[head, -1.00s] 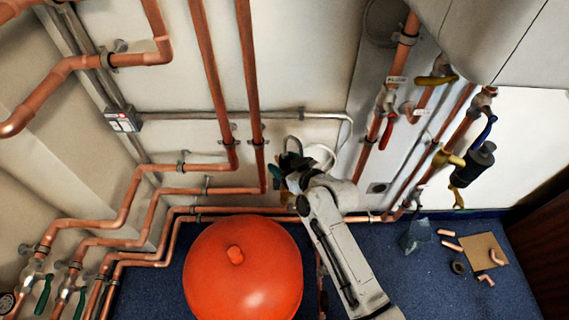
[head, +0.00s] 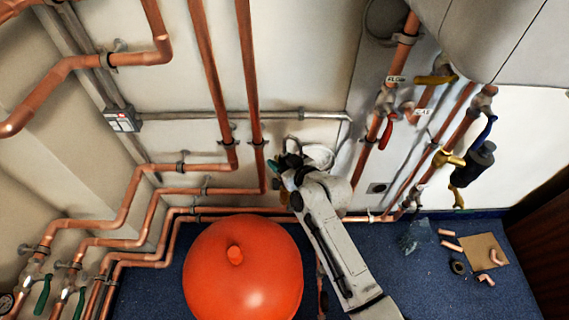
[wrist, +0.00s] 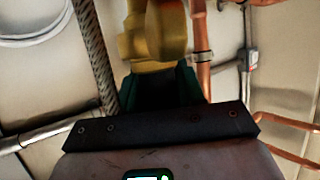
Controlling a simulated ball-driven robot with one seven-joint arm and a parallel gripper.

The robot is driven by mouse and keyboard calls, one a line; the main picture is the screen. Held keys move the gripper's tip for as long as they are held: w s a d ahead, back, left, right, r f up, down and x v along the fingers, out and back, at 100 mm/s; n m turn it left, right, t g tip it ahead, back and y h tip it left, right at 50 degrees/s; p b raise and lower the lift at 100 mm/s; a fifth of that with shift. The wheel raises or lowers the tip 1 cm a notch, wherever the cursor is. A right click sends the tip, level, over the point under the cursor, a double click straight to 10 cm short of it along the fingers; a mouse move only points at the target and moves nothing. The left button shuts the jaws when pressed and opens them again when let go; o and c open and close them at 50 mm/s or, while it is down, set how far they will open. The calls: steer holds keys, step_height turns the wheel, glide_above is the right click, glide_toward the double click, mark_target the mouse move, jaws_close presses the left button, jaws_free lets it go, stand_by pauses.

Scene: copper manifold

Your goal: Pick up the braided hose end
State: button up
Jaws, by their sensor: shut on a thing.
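My gripper (head: 290,172) is at the end of my arm, close to the wall and above and right of the red vessel in the head view. In the wrist view its dark green fingers (wrist: 160,88) are shut on the brass-coloured braided hose end (wrist: 150,45). The grey braided hose (wrist: 92,50) runs down beside the fitting on the left and passes out of sight behind the gripper.
A large red vessel (head: 243,275) stands on the blue floor. Copper pipes (head: 252,70) and a grey conduit (head: 200,115) line the wall around the gripper. Valves with coloured handles (head: 478,160) are at the right. Loose copper fittings and a cardboard piece (head: 480,245) lie at lower right.

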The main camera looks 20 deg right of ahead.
steer(key=shift+c, duration=0.8)
steer(key=shift+r, duration=0.15)
steer(key=shift+r, duration=0.7)
steer(key=s+d+r+p, duration=0.1)
steer(key=s+r+p, duration=0.1)
steer(key=s+r, duration=0.9)
steer(key=s, duration=0.3)
steer(key=shift+d+r, duration=0.15)
steer(key=shift+d, duration=0.15)
steer(key=shift+r, duration=0.1)
step_height(320, 180, up, 4)
steer(key=p, duration=0.4)
steer(key=shift+r, duration=0.2)
steer(key=shift+w+p, duration=0.1)
steer(key=shift+p, duration=0.2)
